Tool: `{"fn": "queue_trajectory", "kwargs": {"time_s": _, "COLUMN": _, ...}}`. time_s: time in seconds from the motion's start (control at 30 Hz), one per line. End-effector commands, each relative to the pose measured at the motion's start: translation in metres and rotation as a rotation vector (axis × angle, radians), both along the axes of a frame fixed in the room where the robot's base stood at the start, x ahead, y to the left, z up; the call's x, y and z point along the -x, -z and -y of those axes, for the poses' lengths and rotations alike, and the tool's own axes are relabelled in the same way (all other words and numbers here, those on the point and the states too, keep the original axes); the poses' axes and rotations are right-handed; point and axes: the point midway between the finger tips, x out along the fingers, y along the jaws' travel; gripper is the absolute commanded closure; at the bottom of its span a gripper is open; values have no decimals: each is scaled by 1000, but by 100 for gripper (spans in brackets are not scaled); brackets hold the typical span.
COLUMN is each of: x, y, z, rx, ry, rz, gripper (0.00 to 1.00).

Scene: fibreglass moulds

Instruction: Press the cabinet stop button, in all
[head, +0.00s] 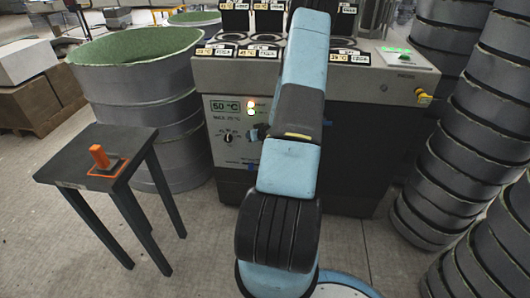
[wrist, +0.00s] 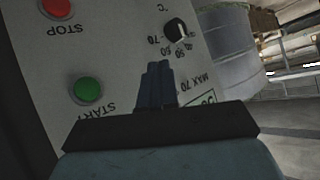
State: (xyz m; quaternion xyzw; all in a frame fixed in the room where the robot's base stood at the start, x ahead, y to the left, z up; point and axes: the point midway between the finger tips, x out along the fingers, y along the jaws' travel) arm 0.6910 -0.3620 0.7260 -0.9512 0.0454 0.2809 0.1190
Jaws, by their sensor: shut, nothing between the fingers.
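The cabinet (head: 228,136) stands in front of me, with a pale control panel on its front. In the wrist view the panel (wrist: 120,60) shows upside down. The red stop button (wrist: 57,8), labelled STOP, is at the upper left, partly cut by the frame edge. A green start button (wrist: 87,90) is below it, and a black temperature knob (wrist: 176,30) is at the upper right. My gripper (wrist: 155,66) is shut and empty, in front of the panel between the green button and the knob.
A dark side table (head: 75,165) with an orange upright handle (head: 99,156) stands at the left. A large grey drum with a green inside (head: 140,85) is beside the cabinet. Stacked grey rings (head: 470,150) crowd the right. The floor at front left is clear.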

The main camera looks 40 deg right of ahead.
Motion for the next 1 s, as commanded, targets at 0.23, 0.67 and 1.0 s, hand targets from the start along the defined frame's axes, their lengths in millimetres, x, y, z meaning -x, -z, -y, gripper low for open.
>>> {"fn": "queue_trajectory", "kwargs": {"time_s": 0.23, "x": 21, "y": 49, "z": 7, "rx": -98, "ry": 35, "rz": 98, "gripper": 100}}
{"fn": "queue_trajectory", "kwargs": {"time_s": 0.67, "x": 61, "y": 117, "z": 5, "rx": -264, "ry": 125, "rz": 302, "gripper": 100}}
{"fn": "queue_trajectory", "kwargs": {"time_s": 1.0, "x": 85, "y": 144, "z": -1, "rx": -348, "ry": 185, "rz": 426, "gripper": 100}}
